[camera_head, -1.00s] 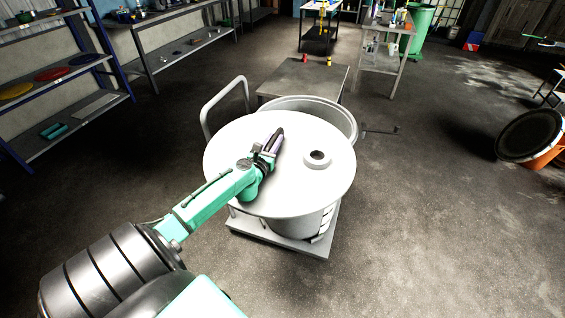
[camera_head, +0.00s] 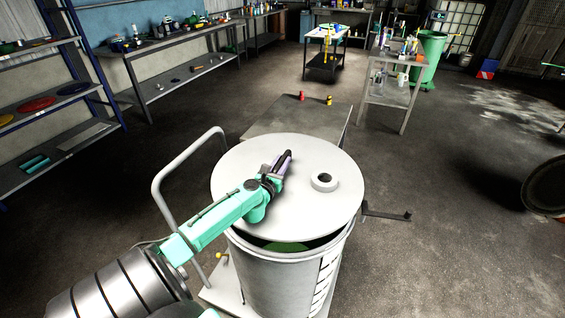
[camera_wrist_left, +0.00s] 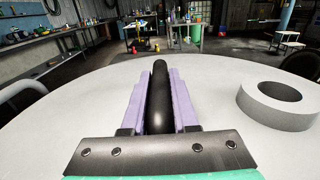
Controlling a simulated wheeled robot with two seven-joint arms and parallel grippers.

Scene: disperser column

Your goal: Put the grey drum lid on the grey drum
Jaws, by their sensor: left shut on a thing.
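The grey drum lid (camera_head: 300,205) is a wide pale disc with a raised ring (camera_head: 324,181) around a dark hole. It lies over the mouth of the grey drum (camera_head: 280,282). A dark gap with some green inside shows under its near edge, so the near side is not seated there; contact at the far side is hidden. My left gripper (camera_head: 284,163) is shut on the lid's black handle, which shows between the purple fingers in the left wrist view (camera_wrist_left: 159,95). My right gripper is not in view.
The drum stands on a grey trolley with a tubular handle (camera_head: 157,190). Behind it is a low table (camera_head: 300,121) with a red and a yellow item. Shelves (camera_head: 50,140) stand at left. Floor at right is open.

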